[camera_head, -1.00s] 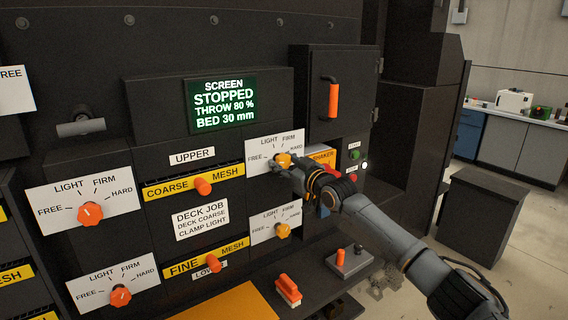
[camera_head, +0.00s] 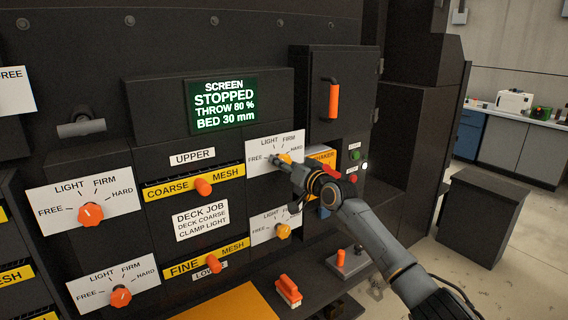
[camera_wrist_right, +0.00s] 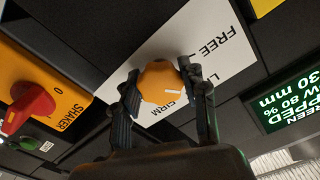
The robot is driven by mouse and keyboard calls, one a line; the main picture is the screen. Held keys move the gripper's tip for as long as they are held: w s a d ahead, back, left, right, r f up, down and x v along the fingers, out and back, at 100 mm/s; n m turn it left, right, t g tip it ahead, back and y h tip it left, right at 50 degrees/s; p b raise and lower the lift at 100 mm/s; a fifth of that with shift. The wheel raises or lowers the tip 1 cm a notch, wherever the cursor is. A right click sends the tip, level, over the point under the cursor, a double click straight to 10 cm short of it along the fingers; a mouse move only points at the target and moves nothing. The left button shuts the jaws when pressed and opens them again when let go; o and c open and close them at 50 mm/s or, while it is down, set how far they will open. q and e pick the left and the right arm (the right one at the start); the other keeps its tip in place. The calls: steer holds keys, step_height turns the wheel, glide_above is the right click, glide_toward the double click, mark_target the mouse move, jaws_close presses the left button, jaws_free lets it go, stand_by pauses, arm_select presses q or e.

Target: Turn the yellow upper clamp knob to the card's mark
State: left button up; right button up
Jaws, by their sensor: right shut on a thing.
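The yellow upper clamp knob (camera_head: 284,158) sits on a white scale plate (camera_head: 262,143) marked FREE, LIGHT, FIRM and HARD. My right gripper (camera_head: 280,161) is shut on it. In the wrist view the knob (camera_wrist_right: 158,82) is between the two fingers, and its white pointer line faces right, near the LIGHT and FIRM lettering. Fingers hide part of the plate, so the exact mark is unclear. The job card (camera_head: 201,220) reads DECK COARSE, CLAMP LIGHT. My left gripper is out of view.
A second yellow knob (camera_head: 283,231) is on the plate below. Orange knobs (camera_head: 91,214) are at left. The screen (camera_head: 222,105) reads STOPPED. A red shaker switch (camera_wrist_right: 30,106) is close to my right gripper. An orange-handled cabinet (camera_head: 334,100) stands above my arm.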

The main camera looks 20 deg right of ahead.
steer(key=shift+m+p, duration=0.6)
steer(key=shift+m, duration=1.7)
steer(key=o, duration=1.2)
steer(key=shift+c, duration=0.2)
steer(key=v, duration=1.2)
